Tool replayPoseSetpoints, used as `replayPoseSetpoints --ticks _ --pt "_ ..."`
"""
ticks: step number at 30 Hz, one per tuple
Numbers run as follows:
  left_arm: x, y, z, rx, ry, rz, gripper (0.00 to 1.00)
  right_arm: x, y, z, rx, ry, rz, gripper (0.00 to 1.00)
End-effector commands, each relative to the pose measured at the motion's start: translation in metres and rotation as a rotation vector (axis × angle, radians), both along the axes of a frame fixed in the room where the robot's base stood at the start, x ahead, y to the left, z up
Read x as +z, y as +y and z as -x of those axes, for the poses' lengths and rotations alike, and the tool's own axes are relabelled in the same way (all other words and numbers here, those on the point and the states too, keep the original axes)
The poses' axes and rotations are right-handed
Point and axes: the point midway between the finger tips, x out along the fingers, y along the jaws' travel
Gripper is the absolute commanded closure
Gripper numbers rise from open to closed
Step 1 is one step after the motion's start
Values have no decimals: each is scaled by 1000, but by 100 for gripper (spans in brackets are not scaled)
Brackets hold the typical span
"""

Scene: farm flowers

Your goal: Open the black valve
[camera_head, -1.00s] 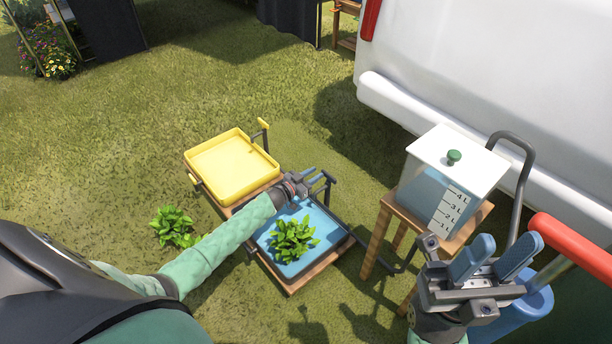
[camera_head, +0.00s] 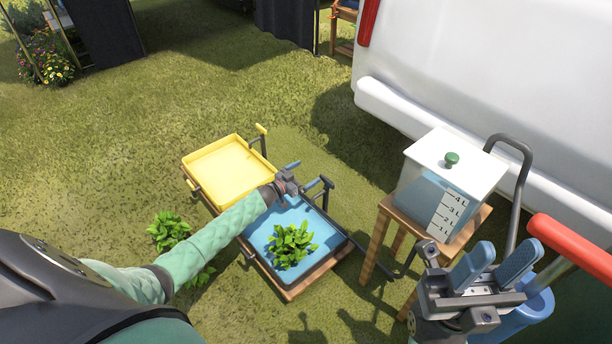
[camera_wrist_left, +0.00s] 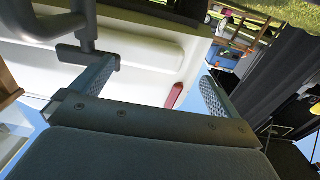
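A black valve (camera_head: 326,183) with a short bar handle tops a dark pipe at the back right corner of the blue tray (camera_head: 262,238). My left gripper (camera_head: 303,175) is just left of it, open, with nothing between its fingers. In the left wrist view a dark pipe and crossbar (camera_wrist_left: 86,50), seemingly this valve, are close to the left finger; I cannot tell whether they touch. My right gripper (camera_head: 496,262) is open and empty at lower right, near the water tank's stand.
A yellow tray (camera_head: 205,162) with a yellow-handled valve (camera_head: 262,130) adjoins the blue tray, which holds a leafy plant (camera_head: 291,245). A water tank (camera_head: 440,190) stands on a wooden stool (camera_head: 384,215) at right. A white vehicle (camera_head: 480,80) is behind.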

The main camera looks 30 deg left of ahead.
Motion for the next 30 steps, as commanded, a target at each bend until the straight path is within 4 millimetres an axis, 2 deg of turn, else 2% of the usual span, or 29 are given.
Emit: replayPoseSetpoints --ticks 1,2,3,4,15,24,30 --pt "4 18 -9 29 1 -8 18 -2 0 0 0 -1 0 64" --pt "4 21 -10 30 1 -8 21 -3 0 0 0 -2 0 64" --pt "5 23 -11 29 0 -8 50 -3 0 0 0 -2 0 64" --pt "4 24 -11 28 0 -8 66 -3 0 0 0 -2 0 64" --pt "3 35 -16 20 1 -5 66 -8 0 0 0 3 0 64" --pt "3 36 -16 18 1 -4 66 -9 0 0 0 11 0 64" --pt "5 35 -16 17 1 -3 66 -2 0 0 0 7 0 64"
